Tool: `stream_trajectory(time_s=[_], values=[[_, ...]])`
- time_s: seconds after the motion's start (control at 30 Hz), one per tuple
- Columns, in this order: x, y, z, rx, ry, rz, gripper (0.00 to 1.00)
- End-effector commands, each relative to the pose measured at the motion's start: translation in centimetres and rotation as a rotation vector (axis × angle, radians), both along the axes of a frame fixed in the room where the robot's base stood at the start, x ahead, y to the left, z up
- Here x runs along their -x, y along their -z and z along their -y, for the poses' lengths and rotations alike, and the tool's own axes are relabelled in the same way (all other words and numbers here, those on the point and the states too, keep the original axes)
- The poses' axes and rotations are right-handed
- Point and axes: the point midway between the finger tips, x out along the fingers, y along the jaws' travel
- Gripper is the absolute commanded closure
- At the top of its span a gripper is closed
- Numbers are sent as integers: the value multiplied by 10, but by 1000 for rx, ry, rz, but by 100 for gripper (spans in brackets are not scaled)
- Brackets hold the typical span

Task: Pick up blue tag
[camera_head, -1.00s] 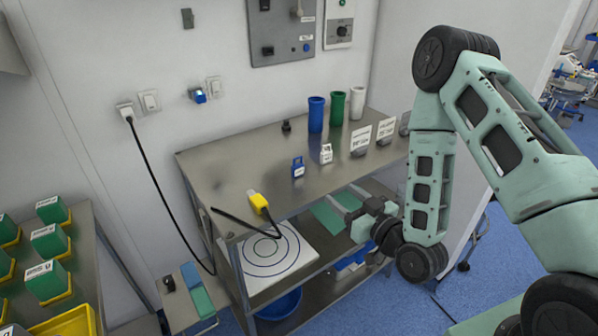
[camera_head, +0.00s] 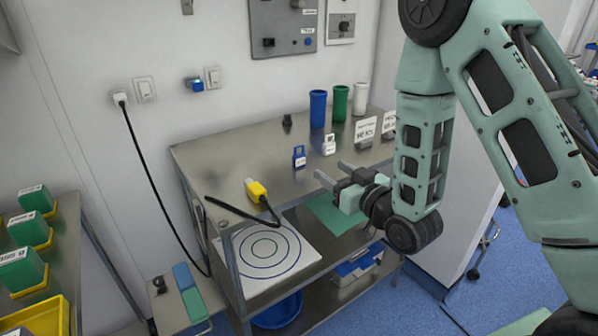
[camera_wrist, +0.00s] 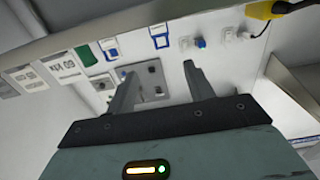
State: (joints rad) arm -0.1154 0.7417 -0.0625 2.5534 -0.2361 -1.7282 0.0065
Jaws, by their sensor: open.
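The blue tag (camera_head: 299,156) stands on the metal table, left of a white tag (camera_head: 329,145). In the wrist view the blue tag (camera_wrist: 160,38) shows near the top, above and between the fingers, with the white tag (camera_wrist: 109,48) to its left. My gripper (camera_head: 331,172) is open and empty, near the table's front edge, in front of and to the right of the blue tag. Its fingers (camera_wrist: 158,78) are spread apart in the wrist view and touch nothing.
A yellow plug-like object (camera_head: 257,190) with a black cable lies at the table's front left. Blue (camera_head: 317,108), green (camera_head: 340,103) and white (camera_head: 360,98) cups stand at the back. White label cards (camera_head: 366,130) stand at the right. A target board (camera_head: 300,262) lies on the lower shelf.

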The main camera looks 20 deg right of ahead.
Motion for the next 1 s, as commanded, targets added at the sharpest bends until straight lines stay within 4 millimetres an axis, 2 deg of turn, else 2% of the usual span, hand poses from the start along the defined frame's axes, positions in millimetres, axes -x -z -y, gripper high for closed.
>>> stream_trajectory(time_s=[0.1, 0.2, 0.27, 0.4, 0.67, 1.0], values=[[-13, 6, -5, 1, -2, 8, 47], [-23, 5, -8, 0, -3, 7, 47], [-35, -2, -12, 0, -3, 4, 47], [-57, -2, -18, 1, -2, 3, 47], [-73, 0, -25, 1, -3, 1, 47], [-114, 5, -40, 1, -2, 1, 47]])
